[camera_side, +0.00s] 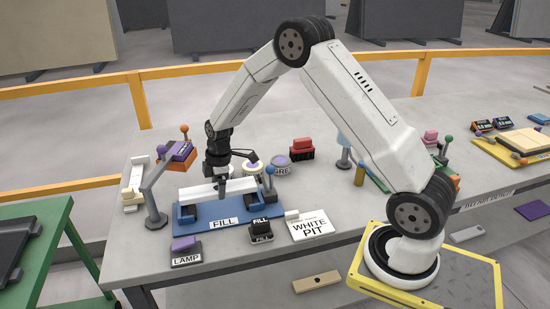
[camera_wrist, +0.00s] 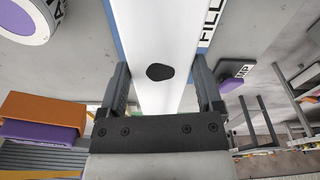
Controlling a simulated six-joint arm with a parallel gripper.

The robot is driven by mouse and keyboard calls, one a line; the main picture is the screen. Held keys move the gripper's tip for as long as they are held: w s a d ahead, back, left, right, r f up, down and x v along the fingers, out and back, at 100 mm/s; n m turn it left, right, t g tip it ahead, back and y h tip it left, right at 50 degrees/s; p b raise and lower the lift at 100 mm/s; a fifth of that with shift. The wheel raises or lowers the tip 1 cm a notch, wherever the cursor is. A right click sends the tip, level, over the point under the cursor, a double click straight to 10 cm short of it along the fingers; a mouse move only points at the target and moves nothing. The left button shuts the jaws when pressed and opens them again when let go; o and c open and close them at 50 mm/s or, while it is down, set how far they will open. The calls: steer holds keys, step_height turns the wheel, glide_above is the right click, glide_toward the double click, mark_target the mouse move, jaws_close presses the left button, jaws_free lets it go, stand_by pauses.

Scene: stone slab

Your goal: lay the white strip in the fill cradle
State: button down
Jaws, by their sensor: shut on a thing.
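The white strip (camera_side: 200,192) is level in the side view, over the blue FILL cradle (camera_side: 225,222) and close to its dark end supports. I cannot tell whether it touches them. My gripper (camera_side: 222,184) is shut on the strip near its middle, pointing down. In the wrist view the strip (camera_wrist: 155,35) runs up between the two fingers of the gripper (camera_wrist: 160,85), with a dark oval pit (camera_wrist: 160,72) on its face. The cradle's blue edge and FILL label show beside the strip. The strip's near part is hidden behind the gripper body.
A red block (camera_side: 301,147) stands behind.

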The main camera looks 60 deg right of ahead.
mark_target(222, 209)
steer(key=shift+f, duration=0.3)
steer(key=shift+f, duration=0.15)
steer(key=shift+f, duration=1.7)
steer(key=shift+f, duration=0.15)
jaws_free()
steer(key=shift+s+d+r, duration=0.15)
steer(key=shift+d+r, duration=0.05)
steer(key=shift+r, duration=1.85)
steer(key=shift+s+d+r, duration=0.15)
steer(key=shift+s+r, duration=0.05)
steer(key=shift+r, duration=1.8)
steer(key=shift+s+d+r, duration=0.15)
steer(key=shift+d+r, duration=0.05)
steer(key=shift+r, duration=1.85)
